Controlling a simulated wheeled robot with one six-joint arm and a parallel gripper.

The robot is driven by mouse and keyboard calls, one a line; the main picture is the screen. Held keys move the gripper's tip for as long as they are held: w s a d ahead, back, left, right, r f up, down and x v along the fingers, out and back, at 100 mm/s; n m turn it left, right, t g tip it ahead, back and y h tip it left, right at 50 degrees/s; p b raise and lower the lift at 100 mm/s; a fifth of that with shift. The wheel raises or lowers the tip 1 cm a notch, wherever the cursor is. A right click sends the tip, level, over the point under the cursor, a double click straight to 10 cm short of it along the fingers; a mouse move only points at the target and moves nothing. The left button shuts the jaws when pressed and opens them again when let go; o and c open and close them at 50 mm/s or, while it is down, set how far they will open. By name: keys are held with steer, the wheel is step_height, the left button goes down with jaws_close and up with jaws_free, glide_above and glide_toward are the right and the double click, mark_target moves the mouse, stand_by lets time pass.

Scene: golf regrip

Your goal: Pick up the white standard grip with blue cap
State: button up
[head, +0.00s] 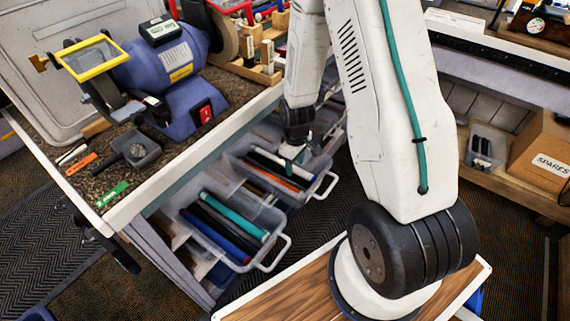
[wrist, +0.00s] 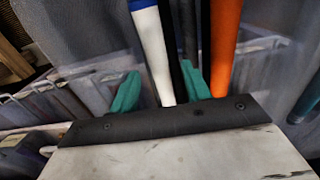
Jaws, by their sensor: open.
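The white grip with a blue cap (wrist: 153,50) lies lengthwise in the wrist view, its blue end at the top edge and its lower end hidden behind my gripper's dark mount. My gripper (wrist: 160,88) is open, with one green fingertip left of the white grip and one right of it. A black grip (wrist: 178,50) lies close along the white grip's right side and also runs between the fingertips. Whether the fingers touch either grip I cannot tell. In the head view my gripper (head: 292,152) is low over the farther clear bin (head: 318,180).
An orange grip (wrist: 224,45) lies right of the right fingertip. The nearer clear bin (head: 262,262) holds teal, black and blue grips. The bench (head: 150,205) with a blue grinder (head: 165,65) stands above the bins at left. A SPARES box (head: 545,150) is at right.

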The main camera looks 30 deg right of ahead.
steer(key=shift+f, duration=0.7)
steer(key=c, duration=1)
step_height(320, 180, up, 10)
steer(key=shift+r, duration=0.1)
steer(key=shift+r, duration=2.35)
jaws_close()
steer(key=shift+r, duration=0.1)
steer(key=shift+d, duration=0.1)
